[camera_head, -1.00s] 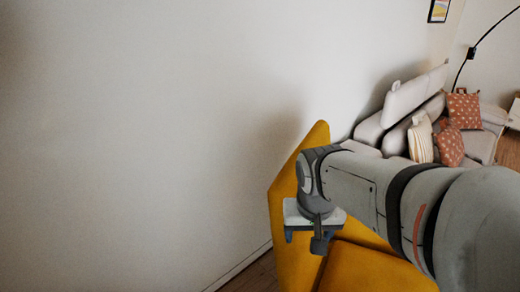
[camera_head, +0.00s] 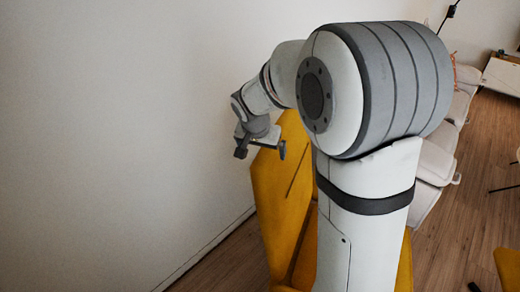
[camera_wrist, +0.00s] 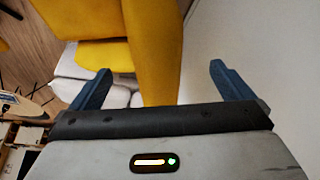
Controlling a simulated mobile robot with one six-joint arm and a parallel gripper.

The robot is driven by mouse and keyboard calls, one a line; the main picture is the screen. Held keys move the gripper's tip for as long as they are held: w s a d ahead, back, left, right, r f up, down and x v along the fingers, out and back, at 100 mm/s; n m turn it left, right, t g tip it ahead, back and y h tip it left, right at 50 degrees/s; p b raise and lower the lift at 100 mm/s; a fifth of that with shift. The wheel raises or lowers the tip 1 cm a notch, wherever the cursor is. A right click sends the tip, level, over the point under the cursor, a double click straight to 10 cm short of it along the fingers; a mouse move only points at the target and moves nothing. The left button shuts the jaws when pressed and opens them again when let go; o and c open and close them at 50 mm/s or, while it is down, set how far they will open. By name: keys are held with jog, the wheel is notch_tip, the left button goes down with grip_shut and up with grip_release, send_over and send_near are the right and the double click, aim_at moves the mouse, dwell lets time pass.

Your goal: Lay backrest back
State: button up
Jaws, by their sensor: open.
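The yellow backrest (camera_head: 272,205) of a chair stands upright beside the wall in the head view. The yellow seat (camera_head: 306,245) is partly hidden behind my arm. My gripper (camera_head: 261,150) is open at the upper edge of the backrest, on the wall side. In the wrist view, the backrest (camera_wrist: 152,45) shows edge-on as a yellow strip between the two open blue fingers of my gripper (camera_wrist: 163,85). The strip is nearer the left finger, and I cannot tell whether they touch. The seat (camera_wrist: 80,18) lies left of the strip.
The white wall (camera_head: 120,130) is close on the gripper's left side. A light sofa (camera_head: 436,165) stands behind my arm at right. Wooden floor (camera_head: 480,200) is open at right. Another yellow piece (camera_head: 508,270) shows at the lower right edge.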

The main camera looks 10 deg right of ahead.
jog(key=shift+x, duration=0.85)
jog(key=shift+c, duration=0.4)
